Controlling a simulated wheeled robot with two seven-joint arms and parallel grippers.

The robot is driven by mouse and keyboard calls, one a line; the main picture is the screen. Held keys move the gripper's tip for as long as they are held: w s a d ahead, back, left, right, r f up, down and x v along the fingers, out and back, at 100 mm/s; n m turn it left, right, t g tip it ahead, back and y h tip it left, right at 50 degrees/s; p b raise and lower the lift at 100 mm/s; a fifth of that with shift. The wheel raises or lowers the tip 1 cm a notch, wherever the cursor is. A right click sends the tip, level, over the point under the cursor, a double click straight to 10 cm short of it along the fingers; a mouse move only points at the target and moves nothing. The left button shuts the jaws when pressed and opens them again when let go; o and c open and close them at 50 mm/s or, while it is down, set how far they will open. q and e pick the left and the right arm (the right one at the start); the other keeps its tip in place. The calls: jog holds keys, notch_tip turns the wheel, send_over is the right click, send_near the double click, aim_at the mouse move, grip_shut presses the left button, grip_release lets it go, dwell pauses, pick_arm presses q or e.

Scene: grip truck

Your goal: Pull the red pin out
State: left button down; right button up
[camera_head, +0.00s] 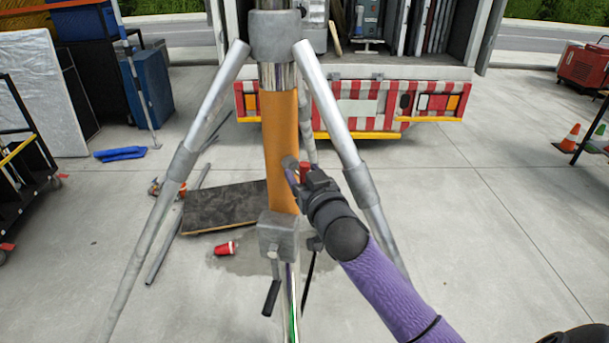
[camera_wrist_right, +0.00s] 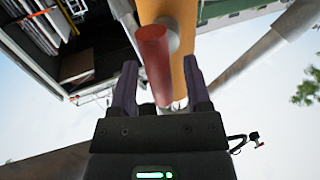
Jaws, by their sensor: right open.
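The red pin (camera_head: 304,170) sticks out of the orange post (camera_head: 281,130) of a metal stand. In the right wrist view the red pin (camera_wrist_right: 153,52) is a smooth red rod between my two fingers, beside the orange post (camera_wrist_right: 184,22). My right gripper (camera_head: 297,174) is at the post with its fingers apart around the pin. In the right wrist view the fingers of my right gripper (camera_wrist_right: 160,72) stand on either side of the pin with gaps. In the head view the gripper partly hides the pin. My left gripper is not seen.
Slanted metal legs (camera_head: 335,110) flank the post, close to my right arm. A grey clamp with a crank (camera_head: 278,235) sits below. A dark board (camera_head: 225,207) and a red cup (camera_head: 226,248) lie on the ground. A truck (camera_head: 355,105) stands behind. Open concrete lies right.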

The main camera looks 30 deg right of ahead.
grip_shut()
dwell(1.1)
jog(key=shift+s, duration=0.1)
